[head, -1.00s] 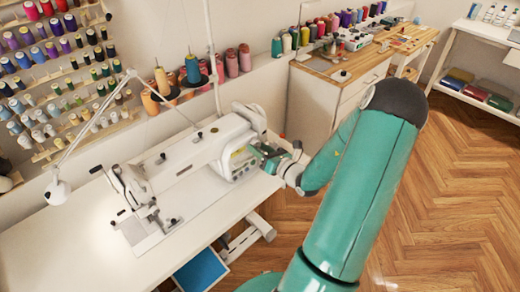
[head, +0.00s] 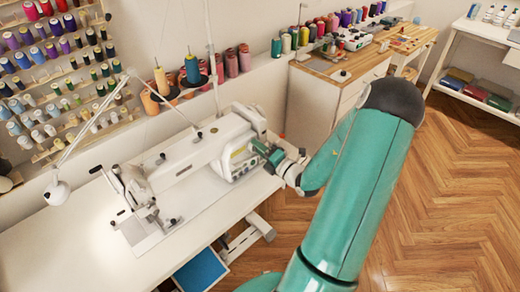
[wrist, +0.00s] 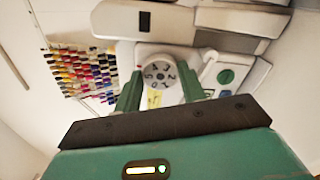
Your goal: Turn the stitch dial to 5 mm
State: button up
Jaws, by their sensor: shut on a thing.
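The white sewing machine (head: 190,160) stands on the white table. In the wrist view its round stitch dial (wrist: 159,74), with dark digits around a dark centre, sits between the two green fingers of my gripper (wrist: 160,80). The fingers are shut on the dial, one on each side. A yellow mark (wrist: 154,98) shows on the machine's face near the dial. The digits are small and tilted, so I cannot tell the exact setting. In the head view my gripper (head: 266,153) is at the machine's right end and hides the dial.
Thread cones (head: 192,70) stand behind the machine, and a thread rack (head: 60,80) hangs on the left wall. A thin lamp arm (head: 95,130) reaches over the table (head: 60,235). Wooden floor (head: 460,200) is clear at right.

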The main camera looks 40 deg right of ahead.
jog(key=shift+f+m, duration=0.1)
jog(key=shift+m, duration=0.3)
jog(key=o, duration=0.7)
jog(key=shift+s, duration=0.15)
jog(key=s, duration=1.3)
jog(key=shift+s+d, duration=0.15)
jog(key=shift+s, duration=0.15)
